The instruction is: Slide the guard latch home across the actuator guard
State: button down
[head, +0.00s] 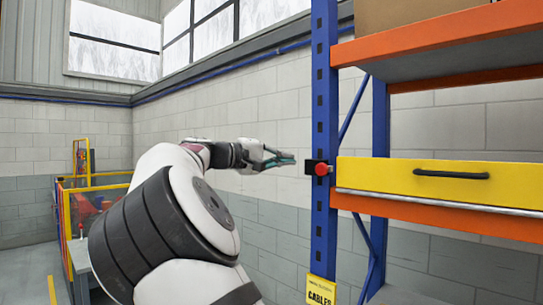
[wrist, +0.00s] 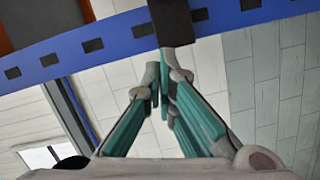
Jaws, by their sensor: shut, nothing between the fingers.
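My gripper (head: 286,160) reaches right toward the blue rack upright, with its teal fingers shut and nothing held. The fingers also show in the wrist view (wrist: 162,82), converging at their tips. A small black box with a round red knob (head: 321,169) sits on the upright, just right of the fingertips. In the wrist view a black block (wrist: 172,22) on the upright lies just beyond the fingertips; I cannot tell whether they touch it. I cannot clearly pick out a guard latch or actuator guard; the black block may be part of one.
The blue upright (head: 324,75) carries orange shelves. A yellow drawer front (head: 385,176) with a black handle (head: 450,174) is right of the knob. A yellow "CABLES" sign (head: 321,290) hangs low. A yellow-framed enclosure (head: 67,215) stands far left.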

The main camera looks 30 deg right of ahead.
aim_at(318, 169)
jog(key=s+d+p, duration=0.2)
jog(key=s+d, duration=0.1)
jog(key=shift+f, duration=0.35)
jog(key=shift+s+d+f, duration=0.2)
jog(key=shift+s+f, duration=0.05)
